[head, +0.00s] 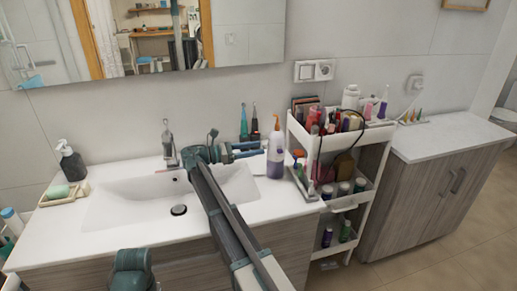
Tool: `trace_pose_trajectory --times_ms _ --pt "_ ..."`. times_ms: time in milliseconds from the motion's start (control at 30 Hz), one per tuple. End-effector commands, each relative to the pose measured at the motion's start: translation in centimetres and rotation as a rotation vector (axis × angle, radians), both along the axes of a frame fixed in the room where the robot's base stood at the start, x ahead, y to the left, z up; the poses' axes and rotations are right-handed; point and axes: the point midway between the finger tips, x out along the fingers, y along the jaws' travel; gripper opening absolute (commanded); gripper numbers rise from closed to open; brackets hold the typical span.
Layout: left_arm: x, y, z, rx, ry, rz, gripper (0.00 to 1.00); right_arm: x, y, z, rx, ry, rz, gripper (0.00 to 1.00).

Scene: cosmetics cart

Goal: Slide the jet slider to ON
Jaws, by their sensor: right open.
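I cannot pick out the jet slider at this size. Nothing shows between the fingers. My left gripper is not in view.
The white cosmetics cart (336,203) holds several bottles and tools and stands between the sink counter (120,232) and the right cabinet (450,137). Two upright toothbrush-like items (249,124) stand behind my right gripper. The cabinet's top is mostly bare.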

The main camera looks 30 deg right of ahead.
Motion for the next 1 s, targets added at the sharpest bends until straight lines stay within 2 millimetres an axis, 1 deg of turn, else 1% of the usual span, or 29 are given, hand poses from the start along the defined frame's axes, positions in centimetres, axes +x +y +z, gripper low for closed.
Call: trace_pose_trajectory --times_ms 33,200,500,567,600,667,800,833,1000 --pt "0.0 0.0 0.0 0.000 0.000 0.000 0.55 -0.2 -0.5 0.0 0.000 0.000 -0.002 0.55" --pt "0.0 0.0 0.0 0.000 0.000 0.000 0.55 -0.4 -1.4 0.0 0.000 0.000 0.000 0.55" --pt "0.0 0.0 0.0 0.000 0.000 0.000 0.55 -0.4 -1.5 0.0 0.000 0.000 0.000 0.55" --pt "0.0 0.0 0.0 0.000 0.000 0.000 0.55 -0.4 -1.5 0.0 0.000 0.000 0.000 0.46" --pt "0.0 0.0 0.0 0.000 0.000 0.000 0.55 -0.4 -1.5 0.0 0.000 0.000 0.000 0.39" --pt "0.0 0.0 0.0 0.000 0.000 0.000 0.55 -0.4 -1.5 0.0 0.000 0.000 0.000 0.28" --pt "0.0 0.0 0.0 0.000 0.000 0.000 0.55 -0.4 -1.5 0.0 0.000 0.000 0.000 0.03" --pt "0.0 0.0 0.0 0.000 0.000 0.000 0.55 -0.4 -1.5 0.0 0.000 0.000 0.000 0.00" --pt "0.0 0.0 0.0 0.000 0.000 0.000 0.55 -0.4 -1.5 0.0 0.000 0.000 0.000 0.00"
